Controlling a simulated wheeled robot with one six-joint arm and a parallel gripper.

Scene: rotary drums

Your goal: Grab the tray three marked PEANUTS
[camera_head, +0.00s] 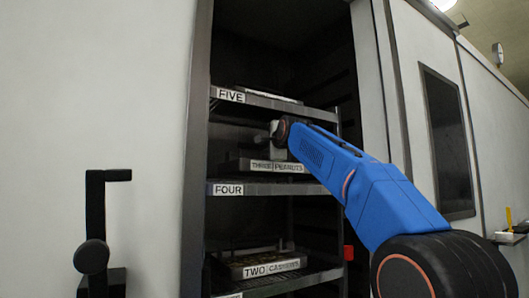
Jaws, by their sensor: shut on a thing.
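The tray marked THREE PEANUTS (240,164) is a dark, flat tray with a white label on its front. It is inside the dark cabinet opening, just above the shelf labelled FOUR (216,189). I cannot tell whether it rests on that shelf or is slightly raised. My gripper (275,153) reaches in from the right on my blue arm and is shut on the tray at its near edge, above the label. The wrist hides part of the grip.
Above is the shelf labelled FIVE (222,95), with a light flat item on it. Below, a tray marked TWO CASHEWS (265,267) sits on a lower shelf. The opening's left frame (195,160) stands close by. A black handle (95,225) projects at lower left.

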